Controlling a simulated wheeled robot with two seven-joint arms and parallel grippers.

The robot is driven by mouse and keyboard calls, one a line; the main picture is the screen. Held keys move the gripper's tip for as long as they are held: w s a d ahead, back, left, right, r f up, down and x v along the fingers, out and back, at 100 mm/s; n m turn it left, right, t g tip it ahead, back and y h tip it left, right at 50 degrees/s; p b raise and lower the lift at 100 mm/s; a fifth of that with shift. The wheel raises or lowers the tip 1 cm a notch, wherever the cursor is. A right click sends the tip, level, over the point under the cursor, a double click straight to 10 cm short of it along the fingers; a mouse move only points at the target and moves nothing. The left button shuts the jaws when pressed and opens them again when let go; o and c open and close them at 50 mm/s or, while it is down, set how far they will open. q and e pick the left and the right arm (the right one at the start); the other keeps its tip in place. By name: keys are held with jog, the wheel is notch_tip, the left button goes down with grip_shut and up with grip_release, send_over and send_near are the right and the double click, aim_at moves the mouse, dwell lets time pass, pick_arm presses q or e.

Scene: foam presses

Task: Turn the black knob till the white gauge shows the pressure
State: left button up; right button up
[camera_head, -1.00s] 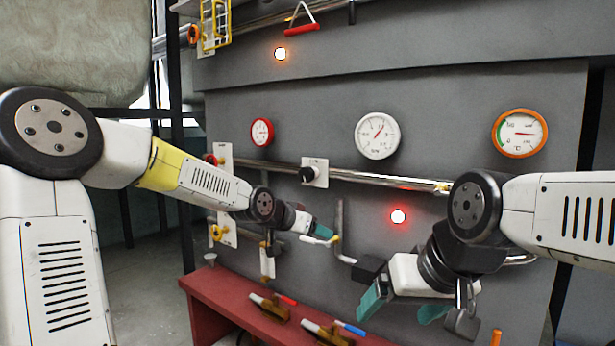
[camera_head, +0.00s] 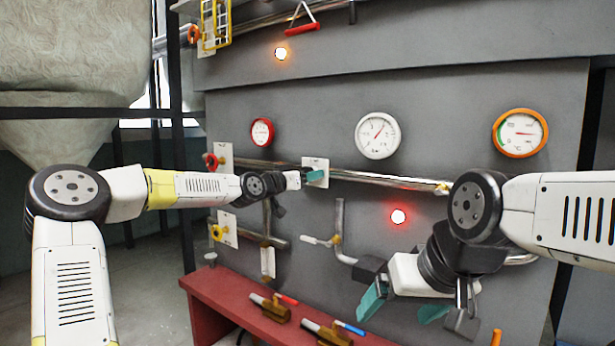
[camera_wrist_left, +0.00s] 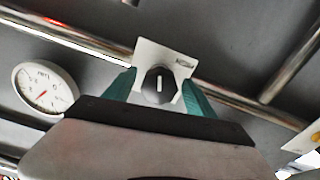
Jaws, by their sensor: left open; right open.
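The black knob (camera_wrist_left: 159,85) sits on a small white plate (camera_wrist_left: 170,56) on the pipe. In the left wrist view it lies between the two teal fingers of my left gripper (camera_wrist_left: 158,90), which are open, one on each side; I cannot tell if they touch it. In the head view my left gripper (camera_head: 314,175) covers the knob, in front of the plate. The white gauge (camera_head: 378,135) is on the grey panel up and right of the knob, its red needle pointing up and right. It also shows in the left wrist view (camera_wrist_left: 45,89). My right gripper (camera_head: 402,307) is open and empty at the lower right.
A red-rimmed gauge (camera_head: 262,132) and an orange-rimmed gauge (camera_head: 520,133) flank the white one. A lit red lamp (camera_head: 398,217) is below. A red bench (camera_head: 225,295) carries tools with red and blue handles. A metal pipe (camera_head: 380,178) runs across the panel.

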pick_arm(q)
jog(key=shift+w+d, duration=0.25)
jog(key=shift+w, duration=0.15)
jog(key=shift+c, duration=0.5)
jog(key=c, duration=1.3)
jog(key=shift+n, duration=1)
jog(key=o, duration=1.4)
jog(key=v, duration=0.8)
jog(key=shift+d, duration=0.1)
